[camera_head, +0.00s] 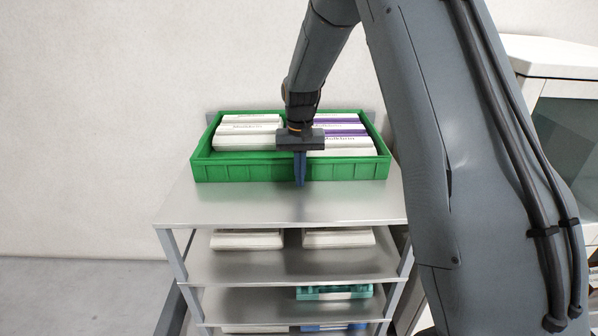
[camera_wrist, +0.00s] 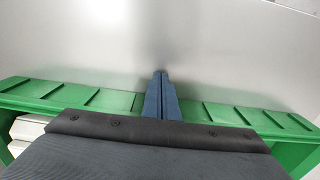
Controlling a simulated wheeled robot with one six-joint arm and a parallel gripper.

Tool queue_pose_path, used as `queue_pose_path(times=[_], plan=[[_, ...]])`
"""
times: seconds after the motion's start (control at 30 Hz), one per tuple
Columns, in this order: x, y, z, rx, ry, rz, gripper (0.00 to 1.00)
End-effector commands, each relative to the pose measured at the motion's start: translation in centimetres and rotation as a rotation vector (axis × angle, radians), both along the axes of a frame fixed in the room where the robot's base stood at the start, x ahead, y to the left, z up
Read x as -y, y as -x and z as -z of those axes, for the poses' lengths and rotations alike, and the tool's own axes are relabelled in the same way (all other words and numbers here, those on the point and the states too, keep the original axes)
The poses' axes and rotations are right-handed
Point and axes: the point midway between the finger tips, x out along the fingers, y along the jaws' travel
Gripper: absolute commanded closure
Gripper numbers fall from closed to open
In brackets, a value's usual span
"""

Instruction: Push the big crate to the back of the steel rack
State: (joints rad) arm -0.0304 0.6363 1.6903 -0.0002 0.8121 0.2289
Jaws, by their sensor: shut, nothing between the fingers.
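The big green crate (camera_head: 230,172) stands on the top shelf of the steel rack (camera_head: 250,208), toward its back. It holds several white egg cartons, some with purple bands. My gripper (camera_head: 300,184) points down at the middle of the crate's front wall, its fingers shut with nothing between them. In the wrist view my gripper (camera_wrist: 162,76) is in front of the crate's green wall (camera_wrist: 100,98), close to it. I cannot tell whether the fingers touch the wall.
The shelf in front of the crate is bare. Lower shelves hold white cartons (camera_head: 247,239) and a teal tray (camera_head: 335,292). A pale wall stands behind the rack. A white cabinet (camera_head: 555,60) is at the right.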

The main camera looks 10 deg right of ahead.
Motion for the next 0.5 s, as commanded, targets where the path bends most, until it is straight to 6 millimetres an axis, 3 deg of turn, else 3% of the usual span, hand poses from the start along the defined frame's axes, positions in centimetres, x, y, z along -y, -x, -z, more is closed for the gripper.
queue_pose_path(times=[0.07,0.3,0.5], plan=[[-0.1,1.1,-0.6,0.0,0.0,0.002,1.0],[-0.7,0.7,-5.7,0.003,0.0,-0.007,1.0],[-0.8,0.8,-8.7,0.001,0.0,-0.008,1.0]])
